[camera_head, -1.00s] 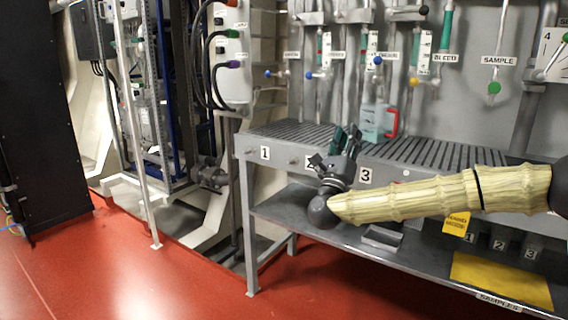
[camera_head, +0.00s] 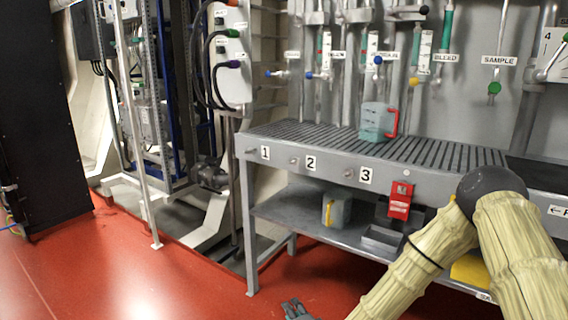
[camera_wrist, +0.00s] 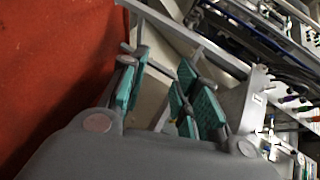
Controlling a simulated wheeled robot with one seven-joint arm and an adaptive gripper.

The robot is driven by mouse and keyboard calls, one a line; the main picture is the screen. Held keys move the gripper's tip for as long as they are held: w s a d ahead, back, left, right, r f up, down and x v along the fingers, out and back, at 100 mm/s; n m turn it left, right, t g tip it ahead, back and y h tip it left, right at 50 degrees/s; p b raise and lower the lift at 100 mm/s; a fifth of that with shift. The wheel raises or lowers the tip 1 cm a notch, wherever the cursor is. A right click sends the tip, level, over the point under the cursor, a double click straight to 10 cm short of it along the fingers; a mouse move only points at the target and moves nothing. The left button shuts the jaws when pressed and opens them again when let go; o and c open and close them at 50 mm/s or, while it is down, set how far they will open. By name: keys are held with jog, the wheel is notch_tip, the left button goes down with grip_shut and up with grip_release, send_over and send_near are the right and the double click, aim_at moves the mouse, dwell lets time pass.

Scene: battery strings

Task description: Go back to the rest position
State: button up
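My gripper (camera_head: 297,309) shows only in part at the bottom edge of the head view, low in front of the bench and over the red floor. In the wrist view my gripper (camera_wrist: 163,85) has its green-padded fingers apart, with nothing held between them. My arm in its pale ribbed sleeve bends at a dark elbow at the right and covers part of the lower shelf. The gripper is clear of the bench in the head view.
The grey bench (camera_head: 330,165) has a slatted top with a red-handled jug (camera_head: 375,121) on it. A yellow-handled jug (camera_head: 337,208) stands on the lower shelf. A red box (camera_head: 400,200) hangs at the bench front. The red floor (camera_head: 150,275) at left is open.

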jog(key=s+d+f+n+g+h, duration=0.1)
jog(key=s+d+f+n+g, duration=0.3)
jog(key=s+f, duration=0.6)
jog(key=s+d+f+n+g, duration=0.35)
jog(key=s+f, duration=0.45)
jog(key=s, duration=0.5)
jog(key=s+d+f+n+g+h, duration=0.25)
jog(key=s+d, duration=0.35)
jog(key=s, duration=0.4)
jog(key=s+d+f+n+g+h, duration=0.1)
jog(key=s+d+n+g, duration=0.1)
jog(key=s+d+g, duration=0.5)
notch_tip(320, 180, up, 35)
jog(key=s+t+p, duration=0.2)
jog(key=t+p, duration=0.1)
jog(key=p, duration=3.1)
jog(key=shift+a+f, duration=0.15)
jog(key=shift+a, duration=0.2)
